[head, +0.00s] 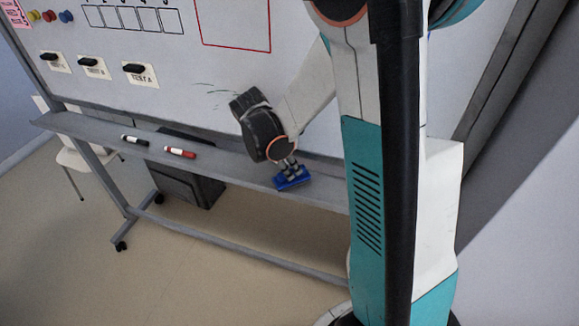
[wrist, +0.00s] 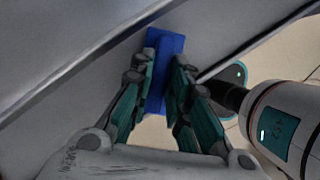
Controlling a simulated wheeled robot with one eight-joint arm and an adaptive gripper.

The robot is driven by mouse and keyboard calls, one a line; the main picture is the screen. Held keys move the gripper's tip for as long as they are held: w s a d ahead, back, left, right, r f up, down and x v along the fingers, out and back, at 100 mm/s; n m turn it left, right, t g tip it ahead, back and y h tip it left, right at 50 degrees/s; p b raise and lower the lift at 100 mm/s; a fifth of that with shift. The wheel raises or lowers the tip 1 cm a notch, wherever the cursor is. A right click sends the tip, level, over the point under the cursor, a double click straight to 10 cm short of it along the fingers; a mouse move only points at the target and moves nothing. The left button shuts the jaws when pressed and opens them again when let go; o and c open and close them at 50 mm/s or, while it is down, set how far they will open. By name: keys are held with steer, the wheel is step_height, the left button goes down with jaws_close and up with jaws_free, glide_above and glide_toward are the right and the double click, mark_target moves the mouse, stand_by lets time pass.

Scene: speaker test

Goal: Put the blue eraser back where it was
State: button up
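The blue eraser (head: 292,178) is at the right part of the whiteboard's grey tray (head: 232,166) in the head view. My gripper (head: 289,169) points down at it from above. In the wrist view the eraser (wrist: 163,70) lies between the two fingers of my gripper (wrist: 164,75), which press close on both its sides. Its far end sticks out past the fingertips. I cannot tell whether its underside touches the tray or hangs just above it.
A black marker (head: 134,140) and a red marker (head: 180,152) lie on the tray to the left. The whiteboard (head: 200,60) rises behind, with faint green strokes near my wrist. A dark box (head: 185,180) and a white chair (head: 75,160) stand beyond the tray.

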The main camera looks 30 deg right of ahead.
steer(key=o, duration=0.4)
steer(key=shift+r+p, duration=0.5)
steer(key=shift+p, duration=0.05)
steer(key=p+v, duration=0.3)
steer(key=v, duration=0.8)
steer(key=s+a+r+m+t+y, duration=0.2)
steer(key=s+a+r+m+t, duration=0.1)
steer(key=s+m, duration=0.3)
steer(key=s+a+r+m+t+y, duration=0.2)
steer(key=s+a+r+m+t, duration=0.2)
steer(key=m, duration=0.6)
steer(key=shift+s+a+r+m+t+y, duration=0.3)
steer(key=shift+s+a+r, duration=0.55)
steer(key=shift+s+a, duration=0.7)
steer(key=shift+s+d, duration=0.25)
